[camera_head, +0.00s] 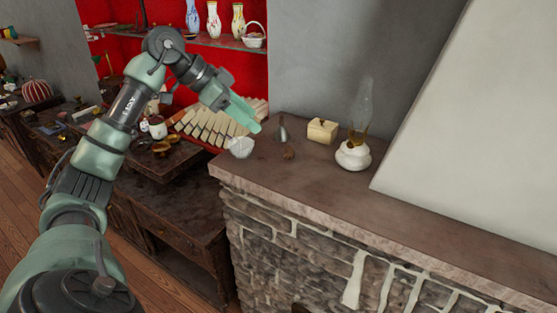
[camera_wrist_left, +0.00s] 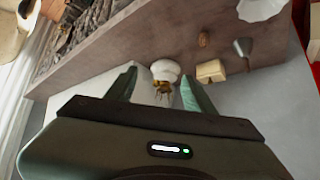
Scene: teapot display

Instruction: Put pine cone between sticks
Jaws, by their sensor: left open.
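A small brown pine cone (camera_head: 288,152) lies on the stone mantel (camera_head: 330,184), near the middle of its left part. It also shows in the left wrist view (camera_wrist_left: 204,39), beyond my fingers and off to the right. My left gripper (camera_head: 247,112) is above the mantel's left end, apart from the pine cone. Its two green fingers (camera_wrist_left: 158,88) are spread with nothing between them touching. No sticks can be clearly made out; a slanted row of long pale pieces (camera_head: 215,127) lies beyond the mantel's left end. My right gripper is not in view.
Around the pine cone stand a white fluted piece (camera_head: 240,147), a grey cone-shaped object (camera_head: 282,130), a cream block (camera_head: 322,131) and an oil lamp with a glass chimney (camera_head: 353,155). The mantel's front strip is clear. A sloped white wall rises at right.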

